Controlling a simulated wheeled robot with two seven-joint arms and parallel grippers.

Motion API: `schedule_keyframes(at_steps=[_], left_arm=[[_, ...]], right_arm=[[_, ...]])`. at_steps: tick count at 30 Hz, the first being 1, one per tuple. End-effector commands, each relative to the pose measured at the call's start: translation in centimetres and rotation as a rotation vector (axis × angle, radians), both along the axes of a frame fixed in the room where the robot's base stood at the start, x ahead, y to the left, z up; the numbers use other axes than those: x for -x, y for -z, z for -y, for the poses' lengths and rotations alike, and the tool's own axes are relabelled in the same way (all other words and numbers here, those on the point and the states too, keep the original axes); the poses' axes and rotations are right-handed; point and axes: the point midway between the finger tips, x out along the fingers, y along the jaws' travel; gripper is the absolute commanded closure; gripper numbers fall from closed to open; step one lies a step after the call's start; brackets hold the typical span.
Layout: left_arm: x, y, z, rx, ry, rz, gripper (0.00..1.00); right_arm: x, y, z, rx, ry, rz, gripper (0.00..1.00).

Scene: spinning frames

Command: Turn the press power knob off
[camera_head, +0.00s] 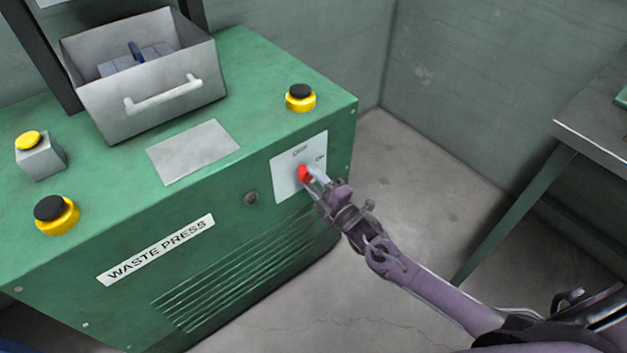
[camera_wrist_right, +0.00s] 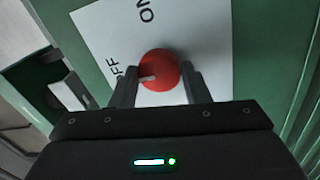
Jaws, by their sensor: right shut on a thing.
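The red power knob (camera_head: 303,173) sits on a white plate (camera_head: 286,183) on the front of the green waste press (camera_head: 240,150). In the right wrist view, the knob (camera_wrist_right: 161,66) is round, with a pale pointer mark facing left, toward the OFF lettering. The ON lettering is at the top of the plate (camera_wrist_right: 205,35). My right gripper (camera_head: 312,178) is at the knob, its fingers one on each side, shut on it. My left gripper is not in view.
An open grey metal drawer (camera_head: 150,105) sits on top of the press. Yellow-and-black buttons (camera_head: 300,98) and a yellow button on a grey box (camera_head: 42,158) stand on the top. A metal table (camera_head: 590,140) is at the right. The floor between is clear.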

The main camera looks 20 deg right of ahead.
Motion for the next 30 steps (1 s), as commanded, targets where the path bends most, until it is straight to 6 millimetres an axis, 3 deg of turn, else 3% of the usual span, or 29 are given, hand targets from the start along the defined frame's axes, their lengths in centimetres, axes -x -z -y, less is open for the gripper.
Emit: schedule_keyframes(at_steps=[20, 21, 26, 30], left_arm=[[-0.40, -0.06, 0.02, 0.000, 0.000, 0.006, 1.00], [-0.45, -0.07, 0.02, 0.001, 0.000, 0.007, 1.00], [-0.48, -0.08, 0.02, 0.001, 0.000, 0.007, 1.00], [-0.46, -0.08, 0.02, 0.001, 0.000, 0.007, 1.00]], right_arm=[[0.02, 0.06, 0.01, 0.060, 0.000, 0.021, 0.80], [0.02, 0.06, 0.01, 0.060, 0.000, 0.021, 0.55], [0.02, 0.05, 0.00, 0.059, 0.000, 0.020, 0.36], [0.01, 0.03, 0.01, 0.058, -0.001, 0.020, 0.36]])
